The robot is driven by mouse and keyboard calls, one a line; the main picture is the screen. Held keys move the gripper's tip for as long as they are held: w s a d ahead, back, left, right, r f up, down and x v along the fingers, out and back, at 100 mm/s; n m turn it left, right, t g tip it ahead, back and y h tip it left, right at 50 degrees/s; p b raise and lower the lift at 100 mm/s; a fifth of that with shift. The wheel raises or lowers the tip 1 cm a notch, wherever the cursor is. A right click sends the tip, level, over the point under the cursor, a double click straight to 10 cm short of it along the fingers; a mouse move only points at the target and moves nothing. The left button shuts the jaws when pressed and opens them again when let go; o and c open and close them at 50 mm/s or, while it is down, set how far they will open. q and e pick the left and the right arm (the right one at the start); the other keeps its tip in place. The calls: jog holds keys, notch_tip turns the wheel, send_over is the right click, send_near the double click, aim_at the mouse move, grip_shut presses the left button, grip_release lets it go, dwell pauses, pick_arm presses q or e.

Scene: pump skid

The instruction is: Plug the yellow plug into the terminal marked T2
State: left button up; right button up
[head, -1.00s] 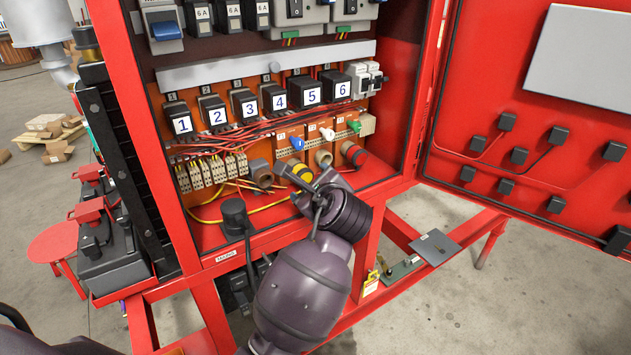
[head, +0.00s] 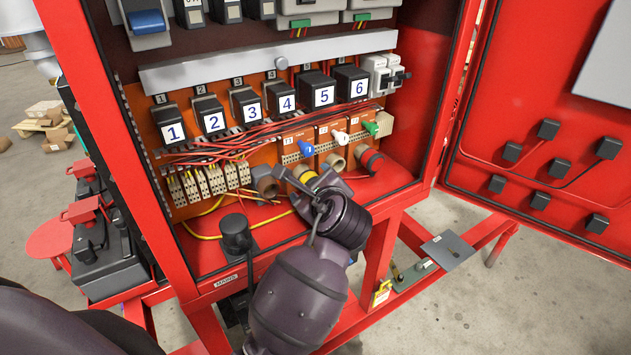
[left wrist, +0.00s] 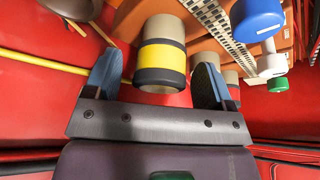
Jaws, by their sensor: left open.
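The yellow plug shows in the left wrist view (left wrist: 162,65) as a tan cylinder with a yellow band between dark bands. In the head view the yellow plug (head: 304,173) is partly covered by my gripper. My left gripper (head: 303,187) is at the lower part of the cabinet. In the left wrist view the left gripper (left wrist: 154,82) is open, with one finger on each side of the plug and visible gaps. My right gripper is out of view.
A brown cylinder (head: 265,182) lies left of the plug; a tan one (head: 335,161) and a red-banded one (head: 368,158) lie right. Numbered relays (head: 323,94) and red wires are above. The open door is at right.

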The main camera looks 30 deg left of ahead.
pick_arm(q)
jog(key=shift+w+a+f, duration=0.1)
dwell(0.3)
jog(key=c, duration=1)
jog(key=shift+o, duration=1)
jog(key=shift+c, duration=0.9)
jog(key=shift+s+d+f, duration=0.1)
jog(key=shift+s+d, duration=0.45)
jog(key=shift+d, duration=0.35)
jog(key=shift+s+d, duration=0.5)
jog(key=shift+d, duration=0.35)
jog(key=shift+s+d, duration=0.1)
jog(key=shift+d, duration=0.15)
